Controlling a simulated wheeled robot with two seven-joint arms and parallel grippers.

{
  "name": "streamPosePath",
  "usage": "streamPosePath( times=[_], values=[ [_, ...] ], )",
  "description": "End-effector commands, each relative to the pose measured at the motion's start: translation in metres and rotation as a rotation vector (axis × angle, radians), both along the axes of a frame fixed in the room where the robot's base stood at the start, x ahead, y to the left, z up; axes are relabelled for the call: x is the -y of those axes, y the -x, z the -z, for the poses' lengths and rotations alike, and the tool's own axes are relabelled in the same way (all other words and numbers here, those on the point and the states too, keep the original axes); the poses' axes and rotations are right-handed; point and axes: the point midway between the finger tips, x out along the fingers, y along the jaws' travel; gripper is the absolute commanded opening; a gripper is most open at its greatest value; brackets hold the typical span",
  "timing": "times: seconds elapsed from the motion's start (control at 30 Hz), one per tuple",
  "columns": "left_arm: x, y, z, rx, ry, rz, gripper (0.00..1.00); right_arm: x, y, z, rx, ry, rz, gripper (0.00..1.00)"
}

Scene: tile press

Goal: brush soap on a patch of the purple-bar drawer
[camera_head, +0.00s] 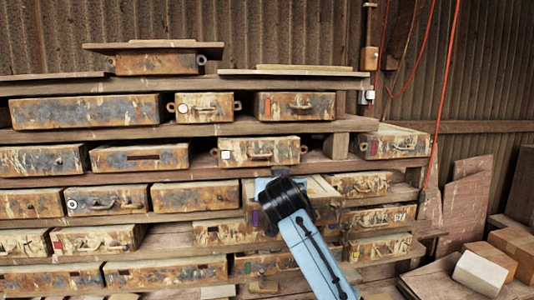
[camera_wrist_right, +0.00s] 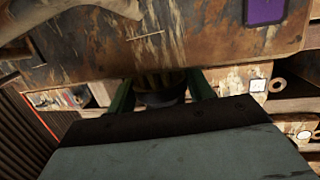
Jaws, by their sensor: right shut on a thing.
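The purple-bar drawer is a rusty, stained box whose front (camera_wrist_right: 90,50) fills the upper part of the right wrist view. Its purple bar (camera_wrist_right: 265,10) shows at the upper right there, and as a small purple mark (camera_head: 254,218) beside my wrist in the head view. My right gripper (camera_wrist_right: 161,97) has its green fingers shut on a dark brush (camera_wrist_right: 160,98), with yellowish bristles towards the drawer. The bristles are close to the drawer front; I cannot tell whether they touch it. In the head view my right wrist hides much of this drawer. My left gripper is not in view.
Rusty drawers, such as a long one (camera_head: 85,111), fill wooden shelves all around. A drawer with a white tag (camera_head: 260,151) lies just above my wrist. A red cable (camera_head: 441,100) hangs at the right. A white block (camera_head: 480,272) sits at the lower right.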

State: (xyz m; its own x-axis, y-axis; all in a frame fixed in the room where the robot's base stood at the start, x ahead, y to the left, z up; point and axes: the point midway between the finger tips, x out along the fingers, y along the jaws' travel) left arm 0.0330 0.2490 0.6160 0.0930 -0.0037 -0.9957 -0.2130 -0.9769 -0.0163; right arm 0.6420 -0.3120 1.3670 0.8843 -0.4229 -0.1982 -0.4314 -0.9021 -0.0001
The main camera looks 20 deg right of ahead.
Motion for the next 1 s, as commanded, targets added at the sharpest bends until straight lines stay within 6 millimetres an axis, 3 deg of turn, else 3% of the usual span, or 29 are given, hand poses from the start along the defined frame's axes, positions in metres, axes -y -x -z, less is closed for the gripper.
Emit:
streamPosePath(
  times=[0.3, 0.4, 1.0],
  values=[
    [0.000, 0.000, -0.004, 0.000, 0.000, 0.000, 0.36, -0.024, 0.000, 0.000, -0.001, -0.002, 0.005, 0.24],
    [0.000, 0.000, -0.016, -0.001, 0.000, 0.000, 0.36, -0.024, 0.000, -0.017, 0.001, -0.001, 0.004, 0.24],
    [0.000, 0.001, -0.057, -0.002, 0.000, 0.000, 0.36, -0.030, -0.003, -0.069, 0.001, -0.002, -0.006, 0.24]
  ],
)
